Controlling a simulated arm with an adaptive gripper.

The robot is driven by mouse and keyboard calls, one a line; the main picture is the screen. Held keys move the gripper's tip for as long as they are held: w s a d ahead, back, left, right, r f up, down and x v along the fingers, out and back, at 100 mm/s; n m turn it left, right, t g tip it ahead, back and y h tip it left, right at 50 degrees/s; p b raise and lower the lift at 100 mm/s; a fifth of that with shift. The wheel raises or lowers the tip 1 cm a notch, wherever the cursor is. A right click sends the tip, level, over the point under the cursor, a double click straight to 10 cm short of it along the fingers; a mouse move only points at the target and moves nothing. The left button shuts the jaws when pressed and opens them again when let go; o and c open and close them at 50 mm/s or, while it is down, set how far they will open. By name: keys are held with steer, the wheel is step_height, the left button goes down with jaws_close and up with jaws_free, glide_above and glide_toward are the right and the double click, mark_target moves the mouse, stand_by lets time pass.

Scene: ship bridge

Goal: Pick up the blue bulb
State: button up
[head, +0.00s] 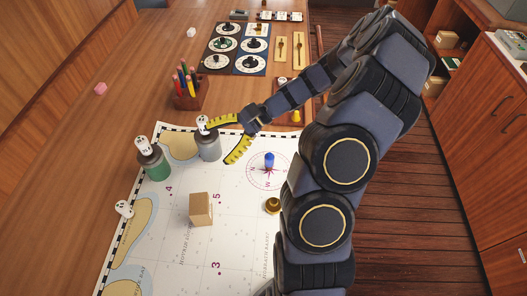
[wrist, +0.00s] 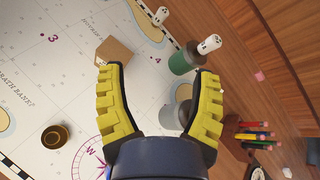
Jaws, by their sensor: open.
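The blue bulb (head: 269,160) is a small blue upright piece on the chart's compass rose in the head view. In the wrist view I cannot make it out clearly. My gripper (head: 216,144) is open, with yellow ribbed fingers spread, to the left of the blue bulb and apart from it. The fingers also show in the wrist view (wrist: 158,72), with nothing held between them. A grey canister (head: 208,150) with a white dotted piece (head: 202,122) on it stands by the fingertips; its lower part shows between the fingers in the wrist view (wrist: 170,116).
A green canister (head: 155,166), a cardboard box (head: 200,209) and a brass piece (head: 272,206) stand on the chart (head: 240,230). A pencil holder (head: 187,98) and dial panels (head: 235,48) stand farther back. The chart around the blue bulb is clear.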

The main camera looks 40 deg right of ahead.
steer(key=d+f+m+t+h, duration=0.1)
steer(key=d+f+m+t, duration=0.3)
steer(key=d+f+m, duration=0.3)
steer(key=m+t+h, duration=0.3)
steer(key=m, duration=0.2)
glide_toward(269, 162)
steer(key=w+f, duration=0.1)
steer(key=w+a, duration=0.1)
steer(key=w+f, duration=0.1)
steer(key=shift+w+a+f, duration=0.2)
steer(key=shift+w+f, duration=0.1)
steer(key=shift+w, duration=0.1)
steer(key=shift+f, duration=0.25)
steer(key=shift+w+a+f, duration=0.1)
steer(key=shift+w+a, duration=0.05)
steer(key=shift+w, duration=0.1)
steer(key=shift+h, duration=0.3)
steer(key=x, duration=0.7)
steer(key=shift+w+r, duration=0.1)
steer(key=shift+r, duration=0.3)
jaws_close()
